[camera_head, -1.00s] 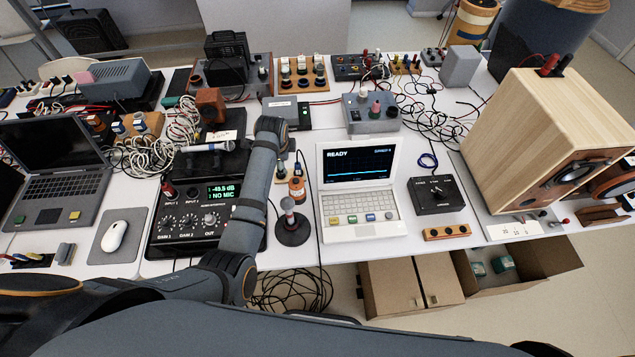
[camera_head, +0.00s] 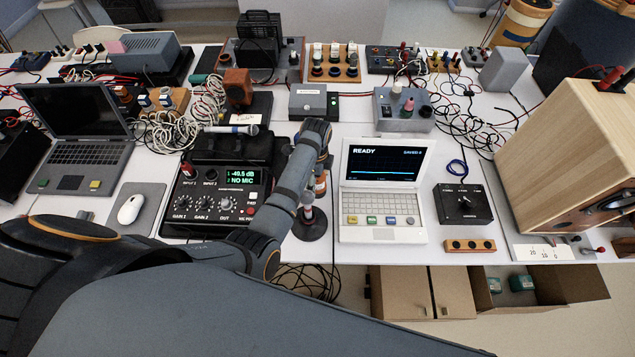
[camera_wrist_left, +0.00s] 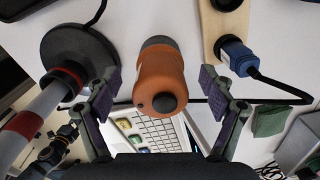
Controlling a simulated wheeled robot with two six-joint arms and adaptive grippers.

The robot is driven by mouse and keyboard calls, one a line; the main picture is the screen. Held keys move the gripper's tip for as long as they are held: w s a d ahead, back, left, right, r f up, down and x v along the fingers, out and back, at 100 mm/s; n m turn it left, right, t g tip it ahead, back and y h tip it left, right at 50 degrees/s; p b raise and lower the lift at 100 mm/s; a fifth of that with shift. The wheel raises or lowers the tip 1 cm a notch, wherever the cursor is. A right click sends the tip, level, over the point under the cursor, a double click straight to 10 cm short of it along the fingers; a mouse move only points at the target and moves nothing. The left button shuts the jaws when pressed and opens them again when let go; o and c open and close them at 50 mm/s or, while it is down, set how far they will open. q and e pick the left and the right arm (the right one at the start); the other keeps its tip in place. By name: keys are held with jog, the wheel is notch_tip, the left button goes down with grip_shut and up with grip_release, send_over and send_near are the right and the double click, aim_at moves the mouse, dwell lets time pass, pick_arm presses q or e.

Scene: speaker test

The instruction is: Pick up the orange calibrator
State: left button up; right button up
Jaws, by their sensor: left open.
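The orange calibrator (camera_head: 321,184) is partly hidden behind my left arm in the head view. In the left wrist view the calibrator (camera_wrist_left: 160,76) is an orange cylinder with a dark round knob on its near end and a grey far end. My left gripper (camera_wrist_left: 158,88) is open, with one finger on either side of the calibrator and visible gaps at both sides. It holds nothing. Its fingers are hidden behind the wrist in the head view. My right gripper is not in view.
A round black stand (camera_head: 310,225) with a red-and-white post is close to the calibrator; the stand (camera_wrist_left: 80,62) is beside the left finger in the wrist view. A wooden strip (camera_wrist_left: 222,30) with a blue plug is on the other side. A white laptop (camera_head: 384,235) stands to the right.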

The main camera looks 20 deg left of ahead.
pick_arm(q)
notch_tip(320, 180, down, 4)
jog(key=shift+d+f, duration=0.15)
jog(key=shift+f, duration=0.1)
jog(key=c, duration=1.5)
